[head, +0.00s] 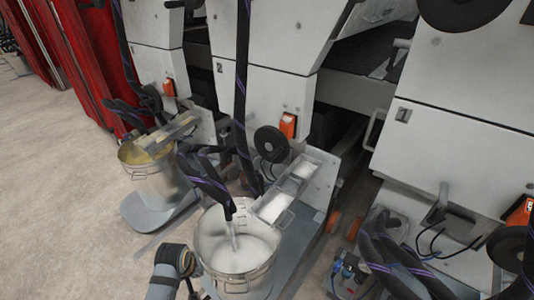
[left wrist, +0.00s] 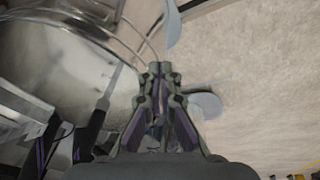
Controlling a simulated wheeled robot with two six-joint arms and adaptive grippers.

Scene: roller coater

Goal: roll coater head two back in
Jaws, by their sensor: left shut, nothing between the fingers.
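The coater head two (head: 262,50) is a light grey cabinet marked "2" in the middle of the head view. At its front are a black handwheel (head: 270,142), an orange box (head: 288,124) and a tray with white coating (head: 272,207). A metal bucket of white liquid (head: 240,252) stands below, with a hose dipping in. My left gripper (head: 187,268) is low beside the bucket's left side, mostly hidden by my wrist. In the left wrist view its fingers (left wrist: 160,70) are shut and empty, with a large metal bucket wall behind them. My right gripper is not in view.
Another bucket (head: 153,169) stands on a grey base to the left. Red curtains (head: 75,60) hang at the far left. Grey cabinets and dark hoses (head: 395,255) crowd the right. The beige floor (head: 60,190) at the left is clear.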

